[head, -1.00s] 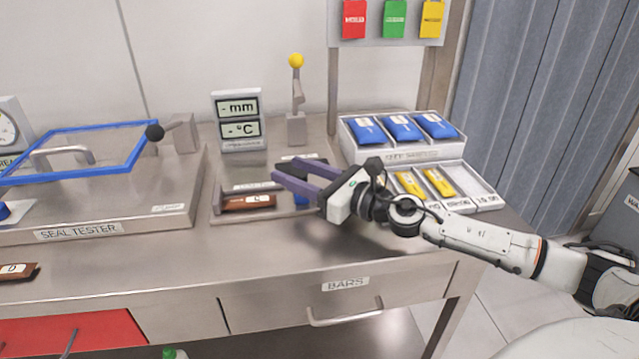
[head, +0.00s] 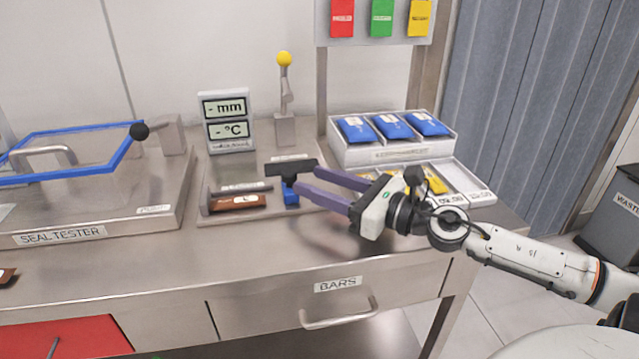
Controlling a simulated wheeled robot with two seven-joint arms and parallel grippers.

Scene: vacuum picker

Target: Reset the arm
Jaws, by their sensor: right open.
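My right gripper (head: 307,187) reaches in from the right above the steel bench (head: 260,255). Its two purple fingers are apart and point left, and nothing shows between them. Near the fingertips, a tool with a black head and blue handle (head: 291,190) stands on the tray (head: 215,217). I cannot tell whether the fingers touch it. A brown bar (head: 236,202) marked L lies on the tray left of the tool. My left gripper is not in view.
The seal tester (head: 90,215) with its blue frame stands at left. A display (head: 227,122) and a yellow-knobbed lever (head: 285,100) stand behind the tray. Blue packets in a box (head: 390,154) and a tray with yellow packets (head: 470,185) are at right.

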